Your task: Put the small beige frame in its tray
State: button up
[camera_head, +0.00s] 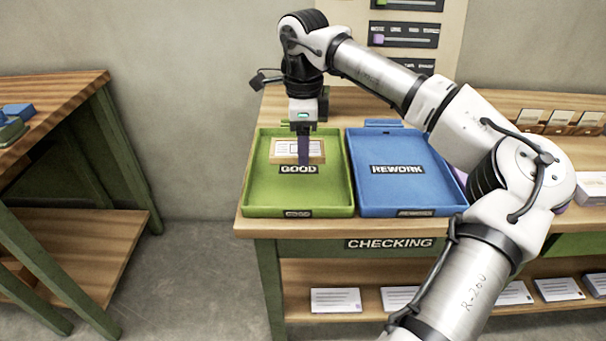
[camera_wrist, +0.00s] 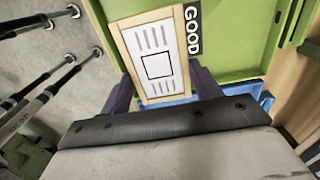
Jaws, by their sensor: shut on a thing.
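The small beige frame (camera_head: 283,150) holds a white card with printed lines and a dark square. It is over the back half of the green GOOD tray (camera_head: 262,197), behind the GOOD label. My gripper (camera_head: 304,158) points down and is shut on the frame. In the wrist view the frame (camera_wrist: 157,66) lies between the two dark fingers (camera_wrist: 160,88), with the GOOD label beside its upper right. I cannot tell whether the frame touches the tray floor or hangs just above it.
The blue REWORK tray (camera_head: 400,196) stands right beside the green tray on the wooden checking table (camera_head: 335,229). White cards (camera_head: 336,300) lie on the shelf below. A second table (camera_head: 60,92) stands at the left across a floor gap. My arm spans the right side.

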aim_at(303, 187)
notch_tip(303, 187, down, 9)
dwell(0.4)
jog(key=shift+f, duration=0.2)
jog(key=o, duration=1)
jog(key=shift+r, duration=0.1)
notch_tip(303, 187, up, 12)
jog(key=shift+r, duration=0.1)
